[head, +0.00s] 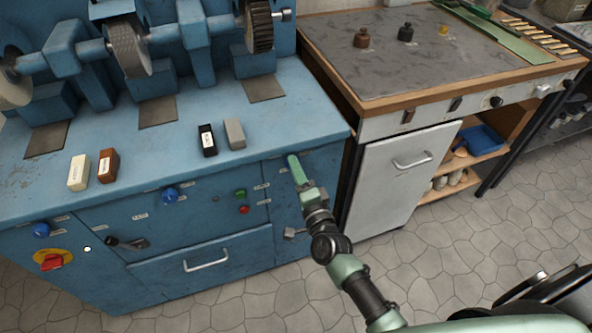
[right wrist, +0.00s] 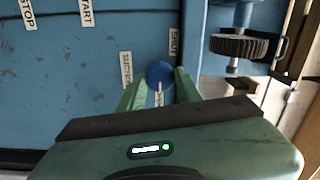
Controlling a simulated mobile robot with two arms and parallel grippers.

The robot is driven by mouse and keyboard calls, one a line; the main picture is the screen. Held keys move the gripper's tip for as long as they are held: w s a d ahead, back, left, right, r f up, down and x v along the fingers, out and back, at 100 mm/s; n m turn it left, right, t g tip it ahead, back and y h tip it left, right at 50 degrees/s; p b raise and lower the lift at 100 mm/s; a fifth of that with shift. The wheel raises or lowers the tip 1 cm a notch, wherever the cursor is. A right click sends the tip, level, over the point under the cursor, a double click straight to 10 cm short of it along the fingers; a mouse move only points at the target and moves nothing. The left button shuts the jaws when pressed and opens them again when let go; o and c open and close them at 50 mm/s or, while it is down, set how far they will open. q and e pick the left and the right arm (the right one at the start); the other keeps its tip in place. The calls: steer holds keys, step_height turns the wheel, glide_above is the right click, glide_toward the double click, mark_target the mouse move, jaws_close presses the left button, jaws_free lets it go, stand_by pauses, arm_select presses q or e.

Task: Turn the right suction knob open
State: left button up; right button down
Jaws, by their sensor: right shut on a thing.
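The right suction knob is a round blue knob (right wrist: 159,73) on the blue cabinet front in the right wrist view, beside white labels reading SUCTION and SHUT. A pale line on the knob runs toward my gripper. My right gripper (right wrist: 160,88) has one green finger on each side of the knob and is shut on it. In the head view the right gripper (head: 293,160) reaches the right end of the cabinet front, and its fingers hide this knob. My left gripper is not in view.
Two other blue knobs, one in the middle (head: 170,195) and one at left (head: 41,229), sit on the front. A green button (head: 240,193) and a red button (head: 244,210) are left of my gripper. A workbench (head: 430,60) stands to the right.

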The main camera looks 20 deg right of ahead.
stand_by(0.4)
steer(key=c, duration=1)
jaws_free()
steer(key=s, duration=0.7)
steer(key=shift+s+d+f, duration=0.15)
steer(key=shift+s+f, duration=0.05)
steer(key=shift+s, duration=0.2)
